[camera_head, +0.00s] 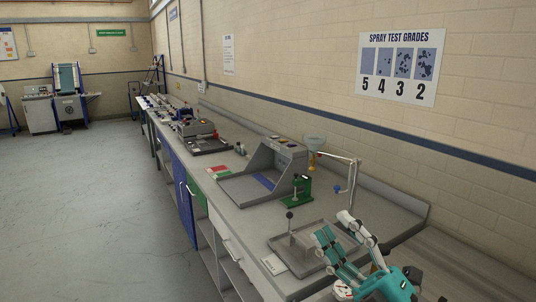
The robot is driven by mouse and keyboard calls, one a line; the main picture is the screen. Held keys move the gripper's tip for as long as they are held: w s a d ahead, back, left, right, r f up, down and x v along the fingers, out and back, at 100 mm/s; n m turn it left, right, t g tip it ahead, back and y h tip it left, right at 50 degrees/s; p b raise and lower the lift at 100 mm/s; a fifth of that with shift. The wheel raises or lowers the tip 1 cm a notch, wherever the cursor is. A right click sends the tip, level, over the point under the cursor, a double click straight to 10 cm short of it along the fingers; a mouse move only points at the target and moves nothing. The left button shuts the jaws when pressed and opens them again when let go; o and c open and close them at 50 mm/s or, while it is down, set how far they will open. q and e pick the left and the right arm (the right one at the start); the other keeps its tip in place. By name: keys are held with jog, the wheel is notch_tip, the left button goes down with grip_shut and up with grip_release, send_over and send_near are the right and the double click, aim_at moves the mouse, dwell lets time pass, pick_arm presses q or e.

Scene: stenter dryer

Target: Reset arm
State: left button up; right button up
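My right gripper (336,228), teal and white, reaches up from the lower right corner. Its two fingers are apart, with a gap between them and nothing in it. In the picture it overlaps the right edge of a grey tray (284,262) on the bench; whether it touches the tray I cannot tell. My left gripper is not in view.
The long grey bench (232,203) runs along the right wall. It bears a grey open-fronted device (285,160), a green stand (296,192), a thin white stand with a funnel (315,142) and more equipment farther back. The floor (90,210) at left is clear.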

jog(key=d+f+m+g+h, duration=0.2)
jog(key=d+f+m+h, duration=0.4)
jog(key=f+m+h, duration=0.4)
jog(key=d+f+m+g+h, duration=0.2)
jog(key=d+f+m+h, duration=0.5)
jog(key=f, duration=0.6)
jog(key=s+a+f+m+g+y, duration=0.1)
jog(key=s+a+f+m+g, duration=0.1)
jog(key=s+f+g, duration=0.6)
jog(key=s+a+f+m+g, duration=0.1)
jog(key=s+f+m+g, duration=0.15)
jog(key=s+f, duration=0.8)
jog(key=s+f+g+b, duration=0.1)
jog(key=s+f+b, duration=0.15)
jog(key=f, duration=1.35)
jog(key=s+f+g+b, duration=0.1)
jog(key=f+b, duration=0.3)
jog(key=f, duration=1.3)
jog(key=s+d+f+g+b, duration=0.1)
jog(key=s+d+f+b, duration=0.1)
jog(key=s+f, duration=1.4)
notch_tip(320, 180, down, 2)
jog(key=shift+s+d+f+n+b, duration=0.25)
jog(key=shift+d+n+b, duration=0.1)
jog(key=shift+b, duration=0.45)
